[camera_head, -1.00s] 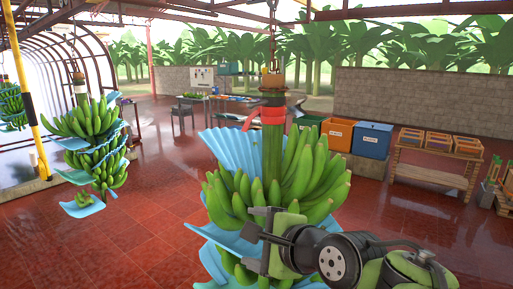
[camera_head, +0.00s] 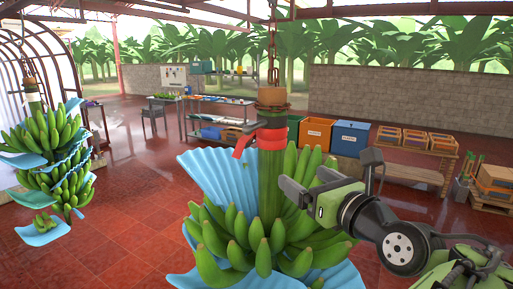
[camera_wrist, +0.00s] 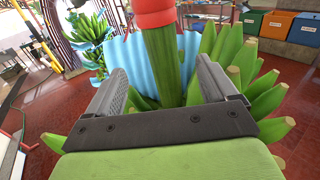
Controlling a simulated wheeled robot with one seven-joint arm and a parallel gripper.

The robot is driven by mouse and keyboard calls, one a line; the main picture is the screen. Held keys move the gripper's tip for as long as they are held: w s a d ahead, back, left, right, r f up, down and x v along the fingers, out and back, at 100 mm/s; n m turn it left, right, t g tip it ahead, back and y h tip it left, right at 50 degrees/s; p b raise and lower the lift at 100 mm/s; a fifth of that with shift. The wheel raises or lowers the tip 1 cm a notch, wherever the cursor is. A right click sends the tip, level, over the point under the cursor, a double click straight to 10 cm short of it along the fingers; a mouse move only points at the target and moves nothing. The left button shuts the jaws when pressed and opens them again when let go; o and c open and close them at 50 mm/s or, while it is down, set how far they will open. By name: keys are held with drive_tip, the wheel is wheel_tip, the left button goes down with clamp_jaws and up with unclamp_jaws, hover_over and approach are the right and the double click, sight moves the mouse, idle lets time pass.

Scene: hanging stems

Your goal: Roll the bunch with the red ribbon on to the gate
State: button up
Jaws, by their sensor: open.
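The bunch with the red ribbon (camera_head: 262,138) hangs upright from a chain, its green bananas (camera_head: 262,235) and blue sheets (camera_head: 222,180) close in front of me. The ribbon is tied around the thick green stem (camera_head: 270,180), near its top. My gripper (camera_head: 292,197) is at the right of the stem, by the upper bananas. In the wrist view my gripper (camera_wrist: 172,85) is open, with the stem (camera_wrist: 162,65) beyond and between its fingers, and the ribbon (camera_wrist: 152,14) above. I cannot tell whether a finger touches the bananas. The gate cannot be made out.
Another bunch (camera_head: 55,150) with blue sheets hangs at the left. Behind stand a shelf table (camera_head: 215,120), an orange bin (camera_head: 315,133), a blue bin (camera_head: 350,138) and a wooden bench (camera_head: 415,172) with crates. The red tiled floor (camera_head: 110,235) is open at the left.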

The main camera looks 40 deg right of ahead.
sight(277, 158)
drive_tip(key=shift+s+r+p, duration=0.15)
drive_tip(key=shift+r+p, duration=0.15)
drive_tip(key=shift+p, duration=0.1)
drive_tip(key=shift+r+p, duration=0.2)
drive_tip(key=shift+p, duration=0.4)
drive_tip(key=x, duration=0.5)
drive_tip(key=p+x, duration=0.1)
drive_tip(key=x, duration=0.4)
drive_tip(key=p+x, duration=0.1)
drive_tip(key=x, duration=0.4)
drive_tip(key=shift+a+f, duration=0.1)
drive_tip(key=shift+f, duration=0.3)
drive_tip(key=shift+s, duration=0.15)
drive_tip(key=shift+c, duration=1.1)
drive_tip(key=c, duration=1.2)
